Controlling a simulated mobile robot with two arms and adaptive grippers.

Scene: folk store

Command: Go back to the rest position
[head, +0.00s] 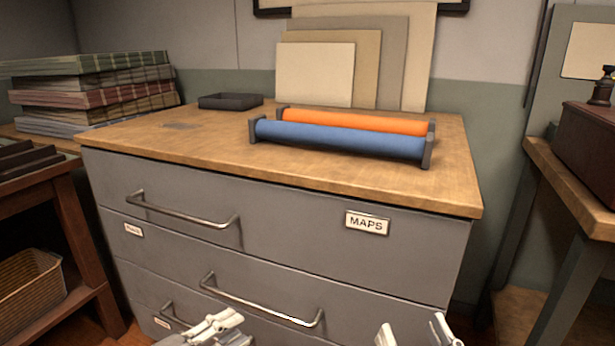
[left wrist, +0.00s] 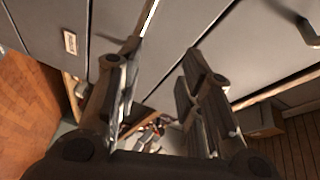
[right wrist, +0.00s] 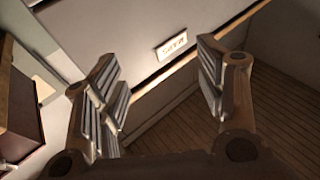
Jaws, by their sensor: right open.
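My left gripper (head: 210,328) is at the bottom of the head view, in front of the grey map cabinet's (head: 290,215) lower drawers. In the left wrist view its two fingers (left wrist: 158,75) stand apart with nothing between them. My right gripper (head: 418,333) is at the bottom right of the head view, in front of the cabinet's right part. In the right wrist view its fingers (right wrist: 158,75) are wide apart and empty. Both grippers are below the cabinet top.
Drawer handles (head: 185,212) stick out in front. Tables flank the cabinet, the right one (head: 570,190) bearing a dark red box (head: 590,150).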

